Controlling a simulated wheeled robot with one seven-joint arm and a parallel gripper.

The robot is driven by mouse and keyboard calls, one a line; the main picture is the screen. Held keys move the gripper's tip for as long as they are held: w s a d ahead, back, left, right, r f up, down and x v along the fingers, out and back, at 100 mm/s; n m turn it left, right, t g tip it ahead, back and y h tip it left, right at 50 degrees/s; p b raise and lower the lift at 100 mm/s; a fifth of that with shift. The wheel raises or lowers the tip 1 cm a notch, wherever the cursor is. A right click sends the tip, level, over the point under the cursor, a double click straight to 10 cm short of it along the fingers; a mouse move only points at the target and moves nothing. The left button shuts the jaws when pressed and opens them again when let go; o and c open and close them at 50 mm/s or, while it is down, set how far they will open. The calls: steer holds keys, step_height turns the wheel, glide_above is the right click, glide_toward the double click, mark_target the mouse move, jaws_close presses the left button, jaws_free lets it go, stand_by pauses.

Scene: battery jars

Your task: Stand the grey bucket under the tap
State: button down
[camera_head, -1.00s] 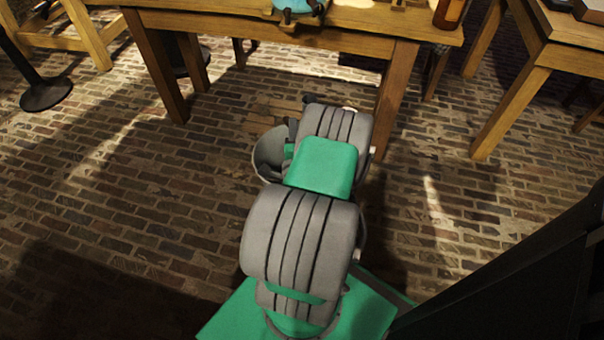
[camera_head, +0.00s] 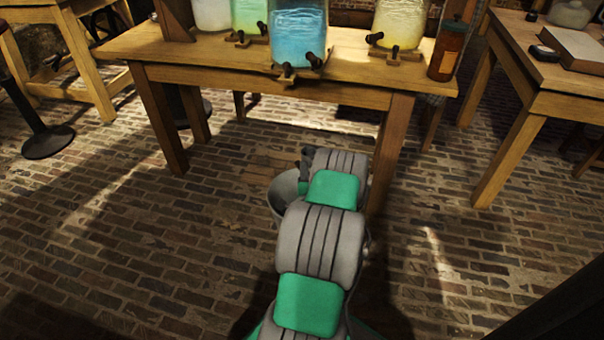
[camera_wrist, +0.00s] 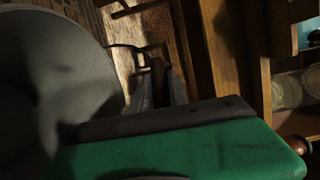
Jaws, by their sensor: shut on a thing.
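The grey bucket (camera_head: 283,197) hangs at the left of my arm's end, in front of the table and below its top, partly hidden by my arm. In the wrist view its grey wall (camera_wrist: 50,85) fills the left side. My gripper (camera_wrist: 158,88) is shut on the bucket's handle, with a brown grip between the fingers. In the head view the fingers are mostly hidden by my arm. The blue jar (camera_head: 298,38) stands at the table's front edge with a dark tap (camera_head: 315,60) facing forward. The bucket is lower than this tap and apart from it.
The wooden table (camera_head: 230,80) also bears a yellow jar (camera_head: 400,22), a green jar (camera_head: 250,15), a pale jar (camera_head: 212,12) and a brown bottle (camera_head: 443,50). Its right front leg (camera_head: 390,150) is close to my arm. Another table (camera_head: 540,90) stands right.

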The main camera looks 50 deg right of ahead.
steer(key=shift+w+d+f+b, duration=0.1)
steer(key=shift+d+f+b, duration=0.1)
steer(key=shift+f+b, duration=0.9)
steer(key=shift+f+p, duration=0.3)
steer(key=shift+f, duration=0.1)
steer(key=shift+f, duration=0.15)
steer(key=c, duration=1.3)
jaws_free()
steer(key=shift+a, duration=0.1)
steer(key=shift+o, duration=0.2)
